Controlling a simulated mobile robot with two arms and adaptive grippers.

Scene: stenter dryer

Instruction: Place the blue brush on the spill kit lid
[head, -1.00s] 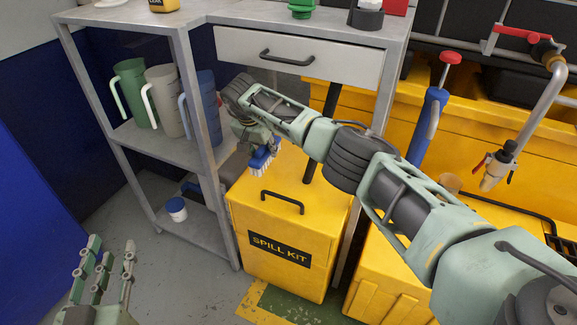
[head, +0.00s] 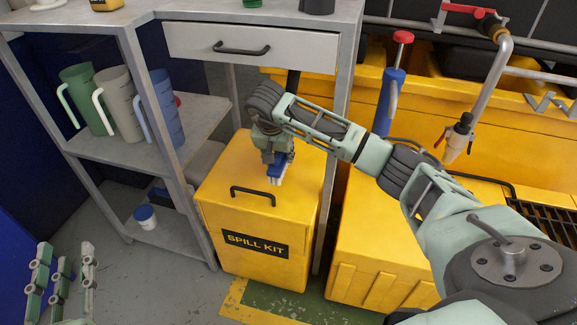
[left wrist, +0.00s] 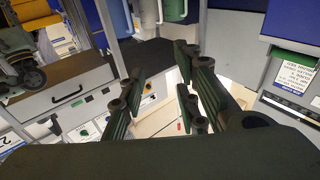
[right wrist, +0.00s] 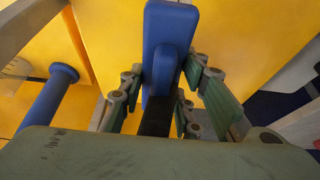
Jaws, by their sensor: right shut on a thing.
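The blue brush (head: 279,172) with white bristles pointing down is held in my right gripper (head: 272,152), over the yellow spill kit lid (head: 226,176). The brush is right of and behind the lid's black handle (head: 253,191). I cannot tell whether the bristles touch the lid. In the right wrist view, the blue brush (right wrist: 168,50) sits between the fingers of my right gripper (right wrist: 160,105), with yellow surface beyond. My left gripper (head: 60,280) is open and empty at the lower left; its spread fingers also show in the left wrist view (left wrist: 160,95).
A grey metal shelf unit (head: 120,150) with several jugs (head: 118,100) stands left of the kit. A drawer (head: 250,48) overhangs behind it.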

